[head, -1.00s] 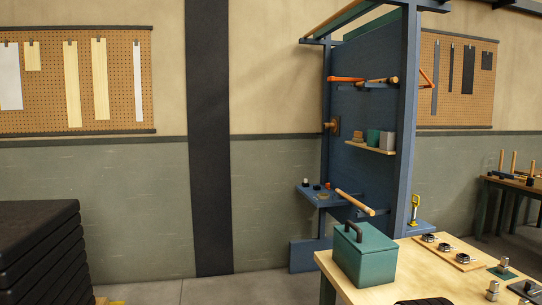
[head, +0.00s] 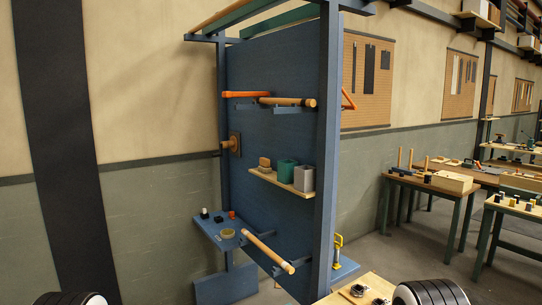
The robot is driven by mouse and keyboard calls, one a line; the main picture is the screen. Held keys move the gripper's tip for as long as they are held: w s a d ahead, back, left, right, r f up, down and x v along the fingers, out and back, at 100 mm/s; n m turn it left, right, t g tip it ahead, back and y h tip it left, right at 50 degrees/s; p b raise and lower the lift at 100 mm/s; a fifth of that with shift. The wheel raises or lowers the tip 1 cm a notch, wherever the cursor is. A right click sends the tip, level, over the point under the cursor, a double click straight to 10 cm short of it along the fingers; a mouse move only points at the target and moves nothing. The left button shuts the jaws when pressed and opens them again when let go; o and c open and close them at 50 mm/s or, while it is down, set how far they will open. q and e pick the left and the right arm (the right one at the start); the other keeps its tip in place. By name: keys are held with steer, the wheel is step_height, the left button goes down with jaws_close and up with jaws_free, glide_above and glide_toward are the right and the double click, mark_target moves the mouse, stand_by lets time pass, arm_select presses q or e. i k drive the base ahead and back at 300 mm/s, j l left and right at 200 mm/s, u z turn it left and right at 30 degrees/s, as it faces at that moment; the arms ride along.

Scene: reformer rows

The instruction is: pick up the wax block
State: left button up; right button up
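I cannot tell for sure which item is the wax block. A small tan block-like piece (head: 264,164) sits at the left end of a narrow wooden shelf (head: 283,184) on the blue rack. A green container (head: 287,172) and a grey container (head: 304,178) stand to its right on the same shelf. Dark and white rounded parts of my arms show at the bottom left and bottom right. Neither gripper's fingers are in view.
A wooden bar (head: 268,251) juts forward below the shelf. An orange bar (head: 245,95) and another wooden bar (head: 288,102) are above. A light wooden tabletop (head: 374,281) stands at the front right. Workbenches with tools stand further right.

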mark_target(264, 167)
steer(key=i+l, duration=0.2)
steer(key=i, duration=0.2)
steer(key=i+l, duration=0.15)
steer(key=i, duration=0.3)
